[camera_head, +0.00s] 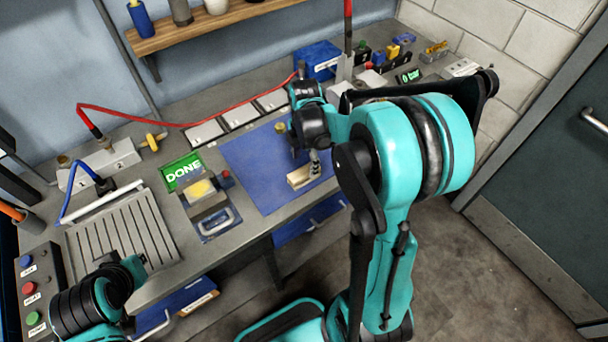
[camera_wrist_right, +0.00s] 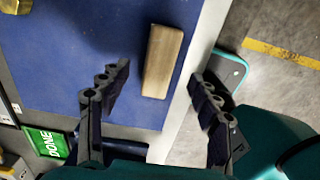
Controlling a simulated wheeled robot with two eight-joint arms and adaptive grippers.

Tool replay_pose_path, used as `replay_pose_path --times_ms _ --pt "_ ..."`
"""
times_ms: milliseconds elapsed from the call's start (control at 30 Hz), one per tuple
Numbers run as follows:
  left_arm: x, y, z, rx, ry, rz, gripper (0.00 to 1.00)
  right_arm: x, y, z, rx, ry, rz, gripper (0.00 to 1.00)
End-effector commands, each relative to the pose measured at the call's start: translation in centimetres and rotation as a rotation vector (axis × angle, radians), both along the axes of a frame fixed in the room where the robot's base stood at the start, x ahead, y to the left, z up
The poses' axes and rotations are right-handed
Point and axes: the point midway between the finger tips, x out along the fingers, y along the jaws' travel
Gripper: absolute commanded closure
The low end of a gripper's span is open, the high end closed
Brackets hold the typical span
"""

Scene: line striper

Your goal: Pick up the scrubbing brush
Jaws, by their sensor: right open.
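The scrubbing brush, seen as a pale wooden block (camera_head: 303,176), lies on the blue mat (camera_head: 250,160) near the bench's front edge. In the right wrist view the brush (camera_wrist_right: 163,62) lies lengthwise between the lines of the two fingers; no bristles show. My right gripper (camera_wrist_right: 160,80) is open and empty, with a finger to either side of the brush. In the head view the right gripper (camera_head: 315,160) is just above the brush, partly hidden by my arm. My left gripper (camera_head: 132,268) is at the lower left, its fingers unclear.
A green DONE display (camera_head: 183,170) and a box with a yellow pad (camera_head: 203,190) stand left of the mat. A ribbed grey tray (camera_head: 122,235) is farther left. A blue box (camera_head: 317,60) stands behind. The mat around the brush is mostly clear.

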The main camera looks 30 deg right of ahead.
Motion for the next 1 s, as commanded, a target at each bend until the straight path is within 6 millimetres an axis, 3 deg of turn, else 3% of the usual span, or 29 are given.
replay_pose_path --times_ms 300,633,867,1000 --pt "0.0 0.0 -1.9 0.0 0.0 0.0 1.0 0.0 0.2 -4.8 -0.001 -0.002 -0.001 0.37" --pt "0.0 0.0 -2.0 0.0 0.0 0.0 1.0 0.0 0.2 -5.4 -0.001 -0.002 -0.002 0.37" --pt "0.0 0.0 -2.0 0.0 0.0 0.0 1.0 -0.1 0.2 -5.4 -0.001 -0.002 -0.002 0.94" --pt "0.0 0.0 -2.0 0.0 0.0 0.0 1.0 -0.1 0.2 -5.4 -0.001 -0.002 -0.002 0.98"
